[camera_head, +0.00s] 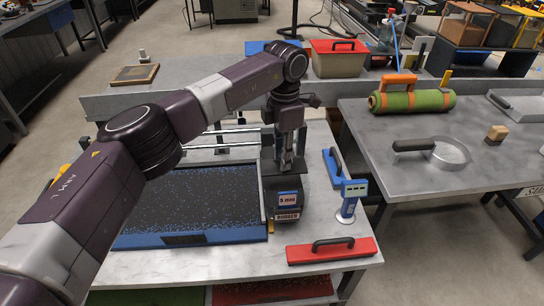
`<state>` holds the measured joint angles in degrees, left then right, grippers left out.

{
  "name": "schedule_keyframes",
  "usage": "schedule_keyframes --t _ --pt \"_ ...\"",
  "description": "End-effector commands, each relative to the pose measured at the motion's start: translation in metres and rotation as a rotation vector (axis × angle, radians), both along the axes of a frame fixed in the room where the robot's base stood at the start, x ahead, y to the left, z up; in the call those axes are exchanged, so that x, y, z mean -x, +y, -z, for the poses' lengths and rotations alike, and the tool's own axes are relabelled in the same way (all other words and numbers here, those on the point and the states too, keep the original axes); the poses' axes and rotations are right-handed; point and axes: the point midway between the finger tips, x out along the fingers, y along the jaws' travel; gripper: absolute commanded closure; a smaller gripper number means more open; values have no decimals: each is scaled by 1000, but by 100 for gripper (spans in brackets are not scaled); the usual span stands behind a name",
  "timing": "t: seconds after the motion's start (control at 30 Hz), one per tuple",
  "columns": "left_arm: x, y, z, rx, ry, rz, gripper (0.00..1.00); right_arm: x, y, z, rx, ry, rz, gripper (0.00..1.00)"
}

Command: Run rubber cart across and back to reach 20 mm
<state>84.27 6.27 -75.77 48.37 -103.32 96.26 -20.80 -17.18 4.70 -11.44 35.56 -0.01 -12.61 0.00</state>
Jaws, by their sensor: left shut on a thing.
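The rubber cart (293,183) is a dark box with a "5 mm" display and a "RUBBER" label. It stands at the right end of a blue-edged tray (140,241). The tray bed shows dark and blue specks. My left gripper (286,162) reaches down from above and is shut on the top of the cart; the exact grip point is partly hidden. Part of the tray's left side is hidden behind my left arm. My right gripper is not in view.
A blue gauge post (352,198), a blue handled bar (333,168) and a red handled bar (331,250) are right of the cart. A green roll (425,101), a round pan (449,151) and a wooden block (496,134) are on the right table.

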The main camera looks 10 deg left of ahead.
Motion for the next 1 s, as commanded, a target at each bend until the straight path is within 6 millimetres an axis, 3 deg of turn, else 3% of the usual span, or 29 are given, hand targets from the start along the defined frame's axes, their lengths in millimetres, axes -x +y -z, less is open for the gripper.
schedule_keyframes --t 0.57,0.6,0.73,1.0 --pt "-2 -10 -3 6 -8 2 100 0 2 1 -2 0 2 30" --pt "-2 -10 -3 7 -8 2 76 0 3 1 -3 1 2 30" --pt "-2 -10 -2 6 -6 2 61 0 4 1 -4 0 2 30" --pt "-1 -8 -1 1 -3 0 59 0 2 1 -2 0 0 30"
